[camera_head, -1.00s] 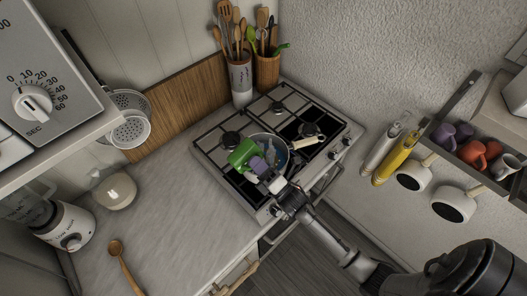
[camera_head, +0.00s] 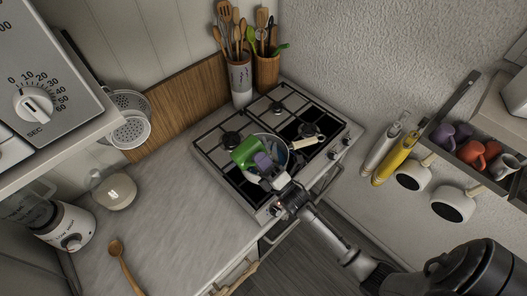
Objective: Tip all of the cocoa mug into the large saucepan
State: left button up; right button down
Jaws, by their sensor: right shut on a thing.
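A green mug (camera_head: 247,152) is tilted over the large saucepan (camera_head: 283,143), which stands on the hob with its pale handle (camera_head: 305,141) pointing right. My right gripper (camera_head: 267,168) is shut on the mug from the front right, with purple finger parts beside it. The mug and gripper hide much of the pan's inside, and I cannot see whether anything is pouring. My left gripper is not in view.
The gas hob (camera_head: 230,137) has black grates around the pan. Utensil holders (camera_head: 240,80) stand behind it. The counter (camera_head: 165,215) at left is mostly clear, with a wooden spoon (camera_head: 124,264) and a glass jar (camera_head: 115,190). Mugs (camera_head: 454,205) hang at right.

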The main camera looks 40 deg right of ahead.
jog(key=shift+d+r+m, duration=0.1)
jog(key=shift+r+m, duration=0.05)
jog(key=shift+m, duration=0.25)
jog(key=shift+d+r+m+h, duration=0.2)
jog(key=shift+d+m+h, duration=0.05)
jog(key=shift+m+h, duration=0.55)
jog(key=shift+d+r+m+h+p, duration=0.1)
jog(key=shift+d+m+h+p, duration=0.15)
jog(key=shift+m+h+p, duration=0.35)
jog(key=shift+d+r+m+h, duration=0.15)
jog(key=shift+d+m+h, duration=0.15)
jog(key=shift+m+h, duration=0.55)
jog(key=shift+d+r+m+h+p, duration=0.1)
jog(key=shift+d+m+h+p, duration=0.15)
jog(key=shift+m, duration=0.25)
jog(key=shift+d+r+m+h+p, duration=0.15)
jog(key=shift+m+h, duration=0.15)
jog(key=shift+m, duration=0.15)
jog(key=shift+d+m+h, duration=0.2)
jog(key=shift+m+h, duration=0.4)
jog(key=shift+m, duration=0.2)
jog(key=shift+d+m+h+p, duration=0.3)
jog(key=shift+m+h+p, duration=0.25)
jog(key=shift+m+h, duration=0.2)
jog(key=shift+d+r+m+g+h+p, duration=0.1)
jog(key=shift+d+m+g+h+p, duration=0.25)
jog(key=shift+m+h, duration=0.35)
jog(key=shift+d+m+h, duration=0.15)
jog(key=shift+m+h, duration=0.1)
jog(key=shift+m, duration=0.5)
